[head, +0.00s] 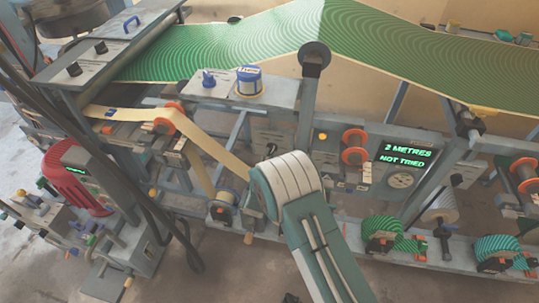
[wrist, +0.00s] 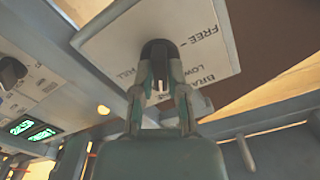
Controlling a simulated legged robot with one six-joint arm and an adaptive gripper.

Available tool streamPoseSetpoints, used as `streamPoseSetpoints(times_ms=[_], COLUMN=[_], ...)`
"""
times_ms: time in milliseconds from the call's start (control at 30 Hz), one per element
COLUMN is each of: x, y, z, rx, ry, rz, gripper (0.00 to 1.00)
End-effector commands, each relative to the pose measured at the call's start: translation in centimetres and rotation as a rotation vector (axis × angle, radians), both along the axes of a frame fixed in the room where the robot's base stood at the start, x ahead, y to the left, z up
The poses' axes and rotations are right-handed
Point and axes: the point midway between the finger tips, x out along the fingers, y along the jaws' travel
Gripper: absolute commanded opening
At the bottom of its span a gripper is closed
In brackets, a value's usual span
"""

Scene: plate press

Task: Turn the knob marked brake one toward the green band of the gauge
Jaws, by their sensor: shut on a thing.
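A dark knob (wrist: 160,50) stands on a pale label plate (wrist: 205,38) in the wrist view. The plate reads FREE, LOW and part of BRAKE; its number cannot be read. My gripper (wrist: 161,84) is shut on this knob, one finger on each side. In the head view my arm hides the gripper and the knob. The round gauge (head: 401,181) sits under the green display (head: 407,157), which reads 2 METRES NOT TRIED. The gauge's needle and green band are too small to make out.
A patterned green web (head: 225,48) runs across the top of the press. A cream strip (head: 212,146) slants down beside my arm. Orange-flanged spools (head: 354,147) and green rolls (head: 385,234) stand to the right. Grey frame rails surround the gripper in the wrist view.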

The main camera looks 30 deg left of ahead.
Motion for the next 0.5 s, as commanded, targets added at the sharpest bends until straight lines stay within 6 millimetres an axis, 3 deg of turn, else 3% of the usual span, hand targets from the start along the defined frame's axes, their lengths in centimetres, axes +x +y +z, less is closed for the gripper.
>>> streamPoseSetpoints(times_ms=[500], x=[-0.12], y=[0.07], z=[-0.21], rx=[0.027], ry=[0.012], rz=[0.004], gripper=[0.0])
